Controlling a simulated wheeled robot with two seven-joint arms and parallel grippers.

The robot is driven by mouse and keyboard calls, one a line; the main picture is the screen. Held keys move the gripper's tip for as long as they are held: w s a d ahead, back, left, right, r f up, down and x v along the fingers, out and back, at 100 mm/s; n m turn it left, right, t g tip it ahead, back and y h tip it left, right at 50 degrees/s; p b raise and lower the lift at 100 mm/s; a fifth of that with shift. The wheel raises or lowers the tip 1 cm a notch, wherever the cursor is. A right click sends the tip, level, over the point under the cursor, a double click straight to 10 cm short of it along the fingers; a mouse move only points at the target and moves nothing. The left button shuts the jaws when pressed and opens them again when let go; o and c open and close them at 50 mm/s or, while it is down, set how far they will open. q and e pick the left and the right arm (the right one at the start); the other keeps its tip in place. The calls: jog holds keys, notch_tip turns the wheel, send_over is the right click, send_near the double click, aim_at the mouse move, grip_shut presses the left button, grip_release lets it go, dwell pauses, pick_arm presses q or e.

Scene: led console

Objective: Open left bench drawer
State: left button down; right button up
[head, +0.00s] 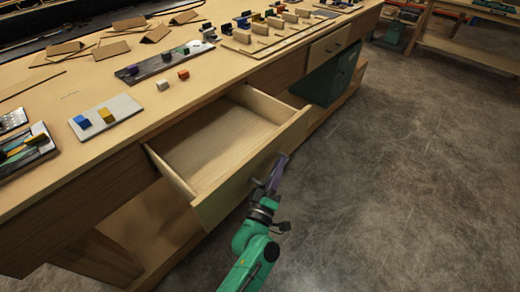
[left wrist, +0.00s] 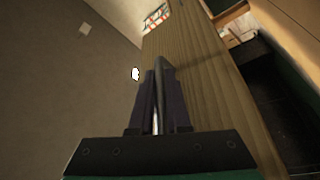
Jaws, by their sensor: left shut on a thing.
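The left bench drawer (head: 225,140) is pulled well out of the wooden bench (head: 140,125) and its bare inside looks empty. My left gripper (head: 279,165) is at the drawer's front panel (head: 245,175), on its outer face, shut on the drawer handle. The handle itself is mostly hidden by the fingers. In the left wrist view the gripper's fingers (left wrist: 158,95) are close together against the wooden drawer front (left wrist: 195,70). My right gripper is not in view.
A second, closed drawer (head: 329,44) and a green cabinet (head: 328,80) are farther along the bench. Trays and small coloured blocks (head: 107,115) lie on the bench top. The grey floor (head: 400,180) to the right is clear.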

pick_arm(q)
jog(key=shift+s+d, duration=0.75)
jog(key=shift+d, duration=0.15)
jog(key=c, duration=0.9)
grip_release()
jog(key=b+v, duration=0.1)
jog(key=v, duration=1.3)
jog(key=shift+s+a, duration=0.1)
jog(key=shift+s, duration=0.15)
jog(key=shift+f, duration=0.1)
